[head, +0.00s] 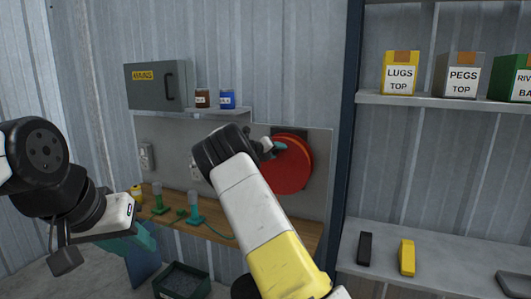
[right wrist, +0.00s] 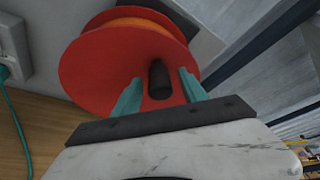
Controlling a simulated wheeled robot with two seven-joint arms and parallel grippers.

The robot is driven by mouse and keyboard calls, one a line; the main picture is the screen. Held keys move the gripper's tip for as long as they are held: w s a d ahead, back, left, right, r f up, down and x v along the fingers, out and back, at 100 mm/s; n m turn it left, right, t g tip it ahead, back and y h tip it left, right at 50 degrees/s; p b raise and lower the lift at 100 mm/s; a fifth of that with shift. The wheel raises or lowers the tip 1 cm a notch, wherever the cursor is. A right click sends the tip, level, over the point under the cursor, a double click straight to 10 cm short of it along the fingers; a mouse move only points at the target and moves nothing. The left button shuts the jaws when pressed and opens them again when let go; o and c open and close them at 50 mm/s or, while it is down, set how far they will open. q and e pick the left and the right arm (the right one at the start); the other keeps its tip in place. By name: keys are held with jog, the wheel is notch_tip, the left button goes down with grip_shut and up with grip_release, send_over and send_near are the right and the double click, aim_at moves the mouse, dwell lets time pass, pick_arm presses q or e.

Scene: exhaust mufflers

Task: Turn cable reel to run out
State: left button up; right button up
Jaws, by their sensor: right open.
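The cable reel (head: 292,168) is a red disc mounted on the grey back panel above the wooden bench. My right arm covers its left part in the head view. In the right wrist view the red reel (right wrist: 95,65) shows orange cable behind its front disc and a dark crank knob (right wrist: 159,80). My right gripper (right wrist: 160,92) is open, with its teal fingers on either side of the knob; I cannot tell whether they touch it. It also shows in front of the reel in the head view (head: 275,148). My left gripper (head: 143,240) hangs at the left, away from the reel; its jaw state is unclear.
A wooden bench (head: 312,229) carries green-handled tools (head: 195,207) and a green cable. A grey MAINS box (head: 155,86) and two small jars (head: 215,98) sit above. A dark post (head: 347,125) and shelves with labelled boxes (head: 400,73) stand to the right. A dark crate (head: 181,281) is below.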

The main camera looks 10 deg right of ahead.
grip_shut()
dwell(1.4)
